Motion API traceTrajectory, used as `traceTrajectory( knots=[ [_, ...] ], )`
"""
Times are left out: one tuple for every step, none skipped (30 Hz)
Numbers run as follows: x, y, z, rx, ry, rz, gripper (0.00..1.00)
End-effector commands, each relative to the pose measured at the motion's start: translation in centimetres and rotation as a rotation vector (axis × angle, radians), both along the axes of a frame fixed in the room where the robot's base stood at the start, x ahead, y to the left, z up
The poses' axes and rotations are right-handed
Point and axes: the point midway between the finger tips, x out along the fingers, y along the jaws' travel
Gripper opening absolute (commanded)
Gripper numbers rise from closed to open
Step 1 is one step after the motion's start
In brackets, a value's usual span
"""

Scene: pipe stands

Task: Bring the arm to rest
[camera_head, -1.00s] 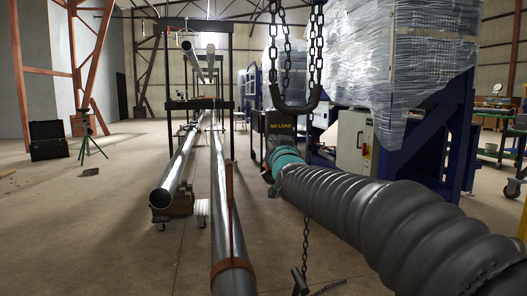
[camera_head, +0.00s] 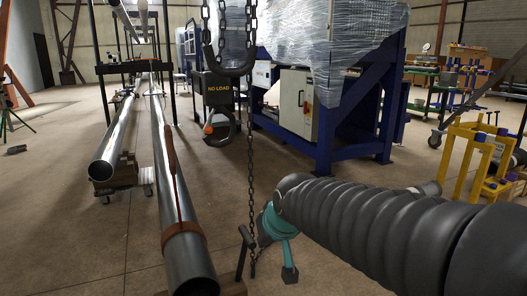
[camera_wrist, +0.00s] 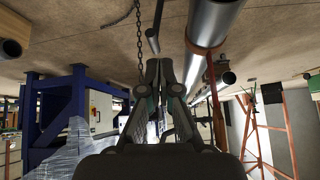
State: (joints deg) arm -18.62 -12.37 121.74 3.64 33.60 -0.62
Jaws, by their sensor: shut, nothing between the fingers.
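My arm runs in from the right of the head view in its grey ribbed sleeve (camera_head: 380,222). Its teal wrist part (camera_head: 275,226) hangs near the middle, low over the floor and close to the hanging chain. In the wrist view my gripper (camera_wrist: 162,66) points away from the camera, its two dark fingers together and nothing between them. I cannot make out the fingers clearly in the head view.
A long steel pipe (camera_head: 182,226) lies left of my wrist, with another pipe (camera_head: 115,138) on a wheeled stand beyond. A chain hook block (camera_head: 217,90) hangs ahead. A blue frame (camera_head: 358,120) with wrapped crates and yellow stands (camera_head: 466,152) are to the right. Floor between them is clear.

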Motion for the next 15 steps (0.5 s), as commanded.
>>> traceTrajectory(
  knots=[
    [-2.7, -2.2, 0.2, -0.024, 0.052, -0.023, 0.00],
    [-4.3, -3.4, 0.0, -0.037, 0.083, -0.035, 0.00],
    [-6.3, -4.9, -0.3, -0.054, 0.122, -0.052, 0.00],
    [-7.7, -5.9, -0.5, -0.066, 0.149, -0.064, 0.00],
    [-9.1, -6.9, -0.6, -0.075, 0.172, -0.078, 0.00],
    [-10.9, -8.1, -0.7, -0.086, 0.200, -0.096, 0.00],
    [-12.2, -8.9, -0.7, -0.092, 0.216, -0.110, 0.00],
    [-13.4, -9.7, -0.7, -0.098, 0.230, -0.125, 0.00],
    [-14.9, -10.7, -0.6, -0.103, 0.245, -0.145, 0.00],
    [-16.0, -11.4, -0.6, -0.105, 0.251, -0.160, 0.00],
    [-16.8, -11.9, -0.3, -0.106, 0.250, -0.174, 0.00],
    [-17.7, -12.6, 0.0, -0.105, 0.243, -0.194, 0.00],
    [-18.2, -13.1, 0.2, -0.103, 0.235, -0.208, 0.00],
    [-18.6, -13.5, 0.5, -0.101, 0.225, -0.221, 0.00],
    [-19.1, -13.9, 1.0, -0.097, 0.211, -0.238, 0.00]
  ],
)
